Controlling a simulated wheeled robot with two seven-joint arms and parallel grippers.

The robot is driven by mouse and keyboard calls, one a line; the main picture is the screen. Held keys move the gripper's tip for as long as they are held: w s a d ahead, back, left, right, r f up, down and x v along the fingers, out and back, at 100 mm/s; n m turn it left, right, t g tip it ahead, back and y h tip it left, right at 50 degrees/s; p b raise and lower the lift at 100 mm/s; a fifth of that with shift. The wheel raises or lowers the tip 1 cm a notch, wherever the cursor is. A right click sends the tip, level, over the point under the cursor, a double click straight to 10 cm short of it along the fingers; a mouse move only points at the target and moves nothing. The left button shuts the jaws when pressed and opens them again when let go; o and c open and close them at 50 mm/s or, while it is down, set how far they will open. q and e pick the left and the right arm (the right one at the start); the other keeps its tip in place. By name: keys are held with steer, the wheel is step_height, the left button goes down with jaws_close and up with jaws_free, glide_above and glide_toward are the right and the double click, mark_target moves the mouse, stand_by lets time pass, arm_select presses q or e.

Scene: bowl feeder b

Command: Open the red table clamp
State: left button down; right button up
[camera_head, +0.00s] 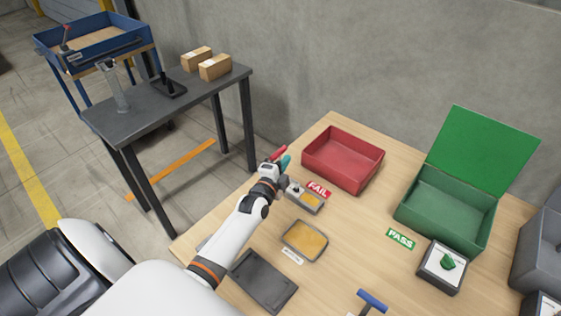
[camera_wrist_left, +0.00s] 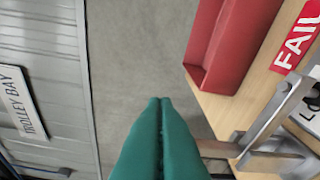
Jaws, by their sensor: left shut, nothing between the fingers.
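The red handle (camera_head: 277,153) of the table clamp shows in the head view, right beside my left fingertips, near the table's far left edge. The rest of this clamp is mostly hidden by my gripper. My left gripper (camera_head: 285,162) has teal fingers, pressed together with nothing between them. In the left wrist view the shut fingers (camera_wrist_left: 160,100) point away over the grey floor. A grey metal bar and bracket (camera_wrist_left: 268,160) show to their right at the table's edge; I cannot tell for sure whether they belong to the clamp. I cannot tell whether fingers and handle touch.
A red bin (camera_head: 343,158) stands just right of the gripper, behind the FAIL label (camera_head: 318,189). A blue handle (camera_head: 372,300) shows at the table's front. A green box (camera_head: 440,215) stands at right.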

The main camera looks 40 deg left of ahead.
arm_select(q)
steer(key=shift+a+f, duration=0.15)
steer(key=shift+a, duration=0.65)
